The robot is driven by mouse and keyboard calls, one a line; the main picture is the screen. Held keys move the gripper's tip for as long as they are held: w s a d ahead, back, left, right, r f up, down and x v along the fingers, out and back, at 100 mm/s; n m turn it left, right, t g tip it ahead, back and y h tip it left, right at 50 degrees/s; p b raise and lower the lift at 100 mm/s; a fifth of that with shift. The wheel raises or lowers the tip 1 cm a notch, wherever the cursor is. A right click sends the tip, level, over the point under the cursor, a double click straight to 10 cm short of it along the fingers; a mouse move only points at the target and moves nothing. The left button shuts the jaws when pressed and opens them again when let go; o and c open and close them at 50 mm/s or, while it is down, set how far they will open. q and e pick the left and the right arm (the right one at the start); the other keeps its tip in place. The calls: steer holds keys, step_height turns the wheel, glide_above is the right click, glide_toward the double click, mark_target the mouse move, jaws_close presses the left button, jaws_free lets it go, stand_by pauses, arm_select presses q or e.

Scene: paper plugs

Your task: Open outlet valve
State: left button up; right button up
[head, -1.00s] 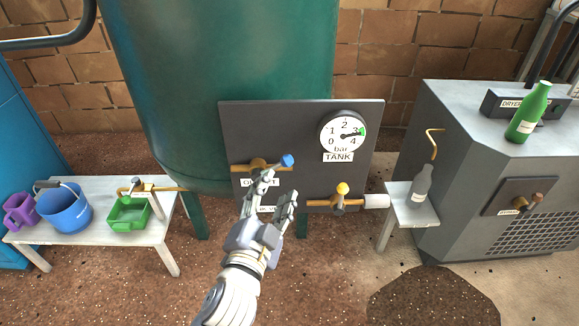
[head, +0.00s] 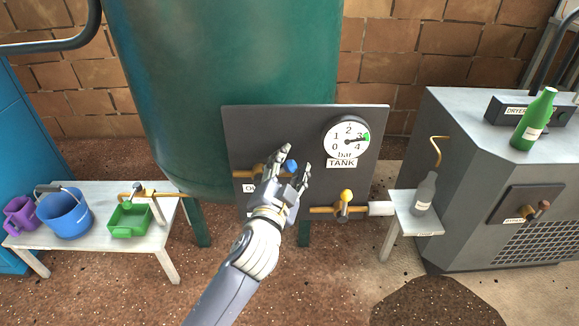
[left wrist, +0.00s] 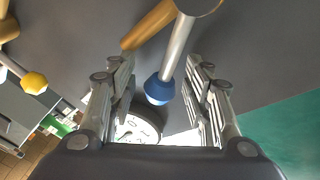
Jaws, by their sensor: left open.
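The dark valve panel (head: 235,130) stands before the green tank. A blue-tipped valve lever (head: 291,166) on its upper brass pipe is partly hidden behind my left gripper (head: 294,157). In the left wrist view my left gripper (left wrist: 160,97) is open, with the lever's blue knob (left wrist: 160,88) between its fingers and a gap visible on both sides. The label under this valve is mostly covered. A yellow-knobbed valve (head: 345,197) sits on the lower brass pipe to the right. The TANK gauge (head: 347,137) reads between 3 and 4. My right gripper is not in view.
A white bench (head: 90,238) at left holds a purple mug (head: 20,214), a blue bucket (head: 66,213) and a green tray (head: 130,221). A grey bottle (head: 424,194) stands on a small stand at right. The grey dryer (head: 455,170) carries a green bottle (head: 534,118).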

arm_select(q)
jaws_close()
